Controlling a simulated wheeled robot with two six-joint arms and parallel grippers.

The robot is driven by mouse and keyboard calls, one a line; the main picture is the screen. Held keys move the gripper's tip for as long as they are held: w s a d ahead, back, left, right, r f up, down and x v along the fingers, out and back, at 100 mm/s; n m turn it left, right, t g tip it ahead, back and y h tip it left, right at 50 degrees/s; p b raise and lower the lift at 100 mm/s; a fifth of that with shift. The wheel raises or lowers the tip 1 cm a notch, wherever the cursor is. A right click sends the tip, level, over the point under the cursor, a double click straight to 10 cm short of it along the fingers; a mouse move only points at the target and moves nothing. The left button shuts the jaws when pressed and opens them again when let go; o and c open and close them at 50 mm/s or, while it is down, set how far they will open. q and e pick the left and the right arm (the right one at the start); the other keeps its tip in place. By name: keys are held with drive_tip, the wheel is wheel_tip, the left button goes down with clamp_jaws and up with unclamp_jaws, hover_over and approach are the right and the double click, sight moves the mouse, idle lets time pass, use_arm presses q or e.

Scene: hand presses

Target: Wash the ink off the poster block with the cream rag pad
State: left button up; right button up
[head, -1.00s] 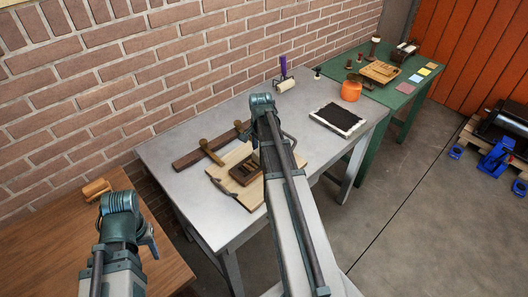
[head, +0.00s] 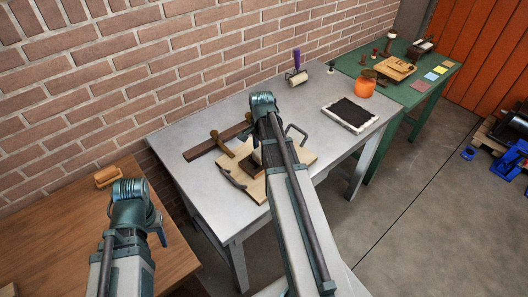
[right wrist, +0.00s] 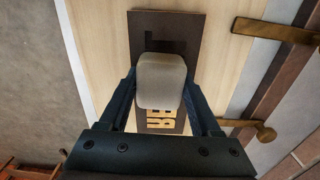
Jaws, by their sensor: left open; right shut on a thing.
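The poster block (right wrist: 168,30) is a dark brown slab with pale raised letters, lying on a light wooden board. In the head view the block (head: 255,168) is partly hidden by my right arm. My right gripper (right wrist: 162,98) is shut on the cream rag pad (right wrist: 161,80), which is over the middle of the block and hides some letters. I cannot tell whether the pad touches the block. The letters at the near end look pale; the far end looks dark. My left gripper (head: 158,230) is open over the brown table at the left, far from the block.
The board (head: 255,190) sits on a grey metal table (head: 195,185). Brass-knobbed clamp parts (head: 215,135) stand beside it. A black ink slab (head: 352,113), a purple-handled roller (head: 297,74) and an orange jar (head: 364,88) are further right. A brick wall runs behind.

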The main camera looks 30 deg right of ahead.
sight(247, 167)
drive_tip(key=shift+s+a+f, duration=0.1)
drive_tip(key=shift+s+a, duration=0.1)
drive_tip(key=shift+a, duration=0.5)
drive_tip(key=shift+s+a, duration=0.15)
drive_tip(key=shift+a, duration=0.6)
drive_tip(key=shift+s+a, duration=0.15)
drive_tip(key=shift+a, duration=0.75)
drive_tip(key=shift+s+a, duration=0.1)
drive_tip(key=shift+a, duration=0.8)
drive_tip(key=shift+w, duration=0.45)
drive_tip(key=shift+w+d, duration=0.2)
drive_tip(key=shift+d, duration=0.3)
drive_tip(key=shift+w+d, duration=0.2)
drive_tip(key=shift+d, duration=1.2)
